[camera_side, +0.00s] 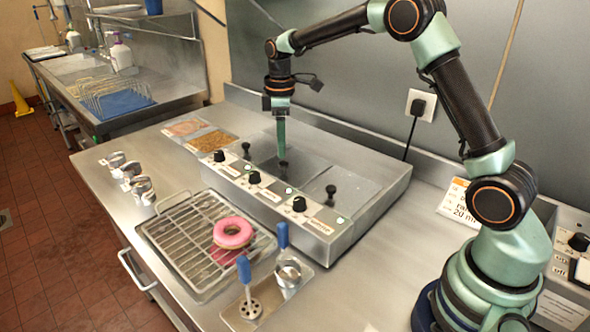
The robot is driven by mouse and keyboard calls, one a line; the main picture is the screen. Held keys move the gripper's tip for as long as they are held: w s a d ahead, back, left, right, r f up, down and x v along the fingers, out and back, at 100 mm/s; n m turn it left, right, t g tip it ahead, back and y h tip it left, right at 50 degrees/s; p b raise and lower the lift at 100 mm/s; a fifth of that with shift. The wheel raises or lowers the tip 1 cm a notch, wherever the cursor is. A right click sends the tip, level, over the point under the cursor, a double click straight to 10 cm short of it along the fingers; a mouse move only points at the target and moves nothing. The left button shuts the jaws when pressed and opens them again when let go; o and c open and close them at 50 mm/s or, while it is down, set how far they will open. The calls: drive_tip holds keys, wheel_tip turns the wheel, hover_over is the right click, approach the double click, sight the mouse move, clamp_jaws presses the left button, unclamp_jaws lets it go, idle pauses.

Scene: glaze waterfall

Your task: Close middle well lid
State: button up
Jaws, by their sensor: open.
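The steel warmer unit (372,212) stands on the counter with several lidded wells in its top and a row of black dials along its front. A black lid knob (283,168) stands near the middle of the top. My gripper (281,135) points straight down above this knob, its pale green fingers narrow from this side. It is open, and I cannot tell whether it touches the knob. The right lid (345,196) is a grey panel with its own black knob. Another black knob (246,149) stands at the left. How far the middle lid covers its well is unclear.
A wire rack on a tray (165,235) holds a pink-glazed donut (232,232). Blue-handled tools (244,270) stand in a small tray in front of the unit. Metal cups (130,170) and topping trays (213,139) are at the left. A wall plug (418,106) is behind.

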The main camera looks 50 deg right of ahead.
wheel_tip(320, 180, up, 7)
idle(0.3)
drive_tip(key=shift+r, duration=0.1)
drive_tip(key=s+a+r+m+t, duration=0.35)
drive_tip(key=s+r+m, duration=0.2)
drive_tip(key=s, duration=0.55)
drive_tip(key=s+a+f+m+t, duration=0.2)
drive_tip(key=s+f+m, duration=0.1)
drive_tip(key=s, duration=0.7)
drive_tip(key=shift+s, duration=0.25)
drive_tip(key=shift+f+m, duration=0.1)
drive_tip(key=shift+m, duration=0.15)
